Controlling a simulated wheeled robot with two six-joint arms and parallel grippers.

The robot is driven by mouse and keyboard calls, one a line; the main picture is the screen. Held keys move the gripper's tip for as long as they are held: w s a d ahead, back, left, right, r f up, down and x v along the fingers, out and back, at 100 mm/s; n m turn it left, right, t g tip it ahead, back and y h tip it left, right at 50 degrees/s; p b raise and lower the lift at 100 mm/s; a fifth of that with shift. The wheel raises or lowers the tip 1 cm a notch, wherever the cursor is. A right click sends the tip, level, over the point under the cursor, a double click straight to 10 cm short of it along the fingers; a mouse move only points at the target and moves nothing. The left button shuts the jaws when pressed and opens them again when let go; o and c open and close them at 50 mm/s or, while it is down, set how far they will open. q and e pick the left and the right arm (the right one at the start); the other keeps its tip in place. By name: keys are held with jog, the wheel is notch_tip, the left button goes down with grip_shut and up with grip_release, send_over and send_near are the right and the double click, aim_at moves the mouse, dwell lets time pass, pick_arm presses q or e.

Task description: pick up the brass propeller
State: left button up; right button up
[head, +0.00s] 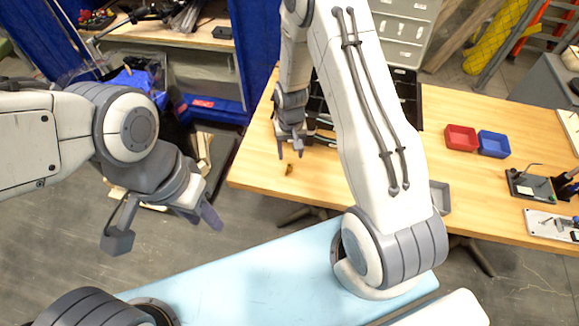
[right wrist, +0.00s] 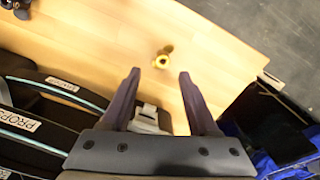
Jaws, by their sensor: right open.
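The brass propeller (right wrist: 163,56) lies on the bare wooden table in the right wrist view, just beyond and between my right fingertips, apart from them. It also shows as a small gold spot (head: 289,169) near the table's left end in the head view. My right gripper (right wrist: 158,76) is open and empty, its two dark fingers spread. In the head view the right gripper (head: 291,152) hangs above the table, just over the propeller. My left gripper (head: 208,217) is off the table at the left, above the floor; its jaw opening is unclear.
A black rack with labels reading "PROP" (right wrist: 20,122) stands beside my right gripper. A red bin (head: 460,138) and a blue bin (head: 494,144) sit further right on the wooden table (head: 330,185). A grey tray (head: 440,196) is partly hidden behind my right arm.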

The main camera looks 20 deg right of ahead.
aim_at(289, 168)
jog(key=f, duration=0.1)
jog(key=f+p, duration=0.1)
jog(key=f, duration=0.2)
jog(key=shift+s+a, duration=0.2)
jog(key=shift+a, duration=0.05)
jog(key=shift+f+p, duration=0.3)
jog(key=shift+f, duration=0.3)
grip_shut()
